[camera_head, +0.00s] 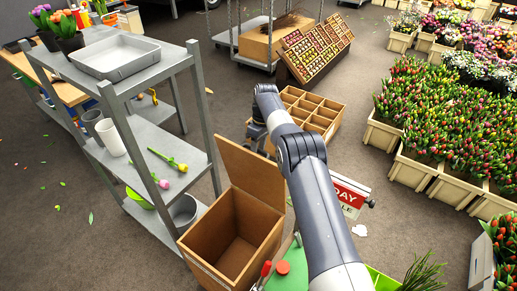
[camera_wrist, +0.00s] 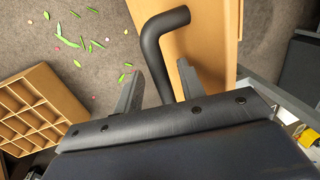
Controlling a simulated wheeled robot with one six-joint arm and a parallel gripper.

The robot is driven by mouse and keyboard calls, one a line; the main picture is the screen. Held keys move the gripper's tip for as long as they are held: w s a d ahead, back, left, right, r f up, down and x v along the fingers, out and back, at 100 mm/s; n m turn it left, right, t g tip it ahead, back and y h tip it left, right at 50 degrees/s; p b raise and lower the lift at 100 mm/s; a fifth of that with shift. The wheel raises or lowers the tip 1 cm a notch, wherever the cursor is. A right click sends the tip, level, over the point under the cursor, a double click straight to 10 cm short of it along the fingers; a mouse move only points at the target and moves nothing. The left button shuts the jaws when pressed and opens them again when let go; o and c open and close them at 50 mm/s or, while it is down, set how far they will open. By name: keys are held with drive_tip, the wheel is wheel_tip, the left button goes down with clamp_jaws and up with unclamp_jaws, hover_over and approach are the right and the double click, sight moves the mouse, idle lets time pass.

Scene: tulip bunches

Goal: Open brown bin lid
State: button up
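The brown bin (camera_head: 205,272) stands on the floor at lower middle in the head view, its inside visible and empty. Its brown lid (camera_head: 250,172) is raised, standing steeply up from the far side of the opening. In the wrist view the lid (camera_wrist: 212,40) is a brown panel at upper right, with a bent black tube handle (camera_wrist: 165,20) beside it. My gripper (camera_wrist: 161,66) has its two fingers apart, one on each side of the handle, with gaps showing. In the head view my gripper (camera_head: 257,134) is by the lid's top edge, partly hidden by my arm.
A grey shelf rack (camera_head: 150,135) with a tray, pots and tulips stands left of the bin. A divided wooden crate (camera_head: 322,112) lies behind my arm. A red-and-white sign (camera_head: 350,196) is to the right. Crates of tulips (camera_head: 440,120) fill the right side.

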drive_tip(key=p+v, duration=0.5)
drive_tip(key=v, duration=0.2)
drive_tip(key=shift+p, duration=0.35)
drive_tip(key=shift+f, duration=0.1)
drive_tip(key=shift+b+x, duration=2.8)
drive_tip(key=shift+x, duration=0.75)
